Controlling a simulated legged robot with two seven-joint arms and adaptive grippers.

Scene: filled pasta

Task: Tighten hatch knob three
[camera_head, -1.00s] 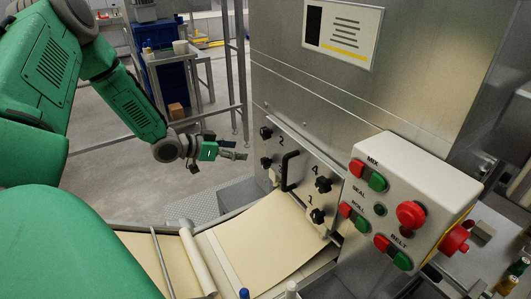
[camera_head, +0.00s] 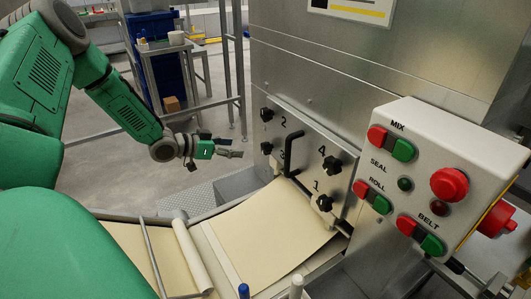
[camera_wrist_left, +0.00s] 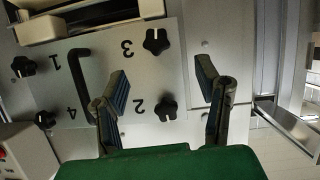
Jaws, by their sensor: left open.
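Hatch knob three (camera_head: 267,148) is a black lobed knob at the lower left of the metal hatch plate (camera_head: 309,160), beside the printed 3. In the left wrist view, which shows the plate upside down, knob three (camera_wrist_left: 156,40) is at upper middle. My left gripper (camera_head: 230,148) is open and empty, apart from the plate, to the left of knob three. In the left wrist view its fingers (camera_wrist_left: 160,80) are spread, with knob three beyond the gap and knob two (camera_wrist_left: 167,107) between them in the picture. My right gripper is not in view.
A black handle (camera_head: 290,155) sticks out mid-plate. Knob four (camera_head: 332,165) and knob one (camera_head: 323,203) are on its right. A button box (camera_head: 440,150) stands right of the hatch. A pasta sheet (camera_head: 265,235) lies below. A metal frame (camera_head: 240,65) stands behind the gripper.

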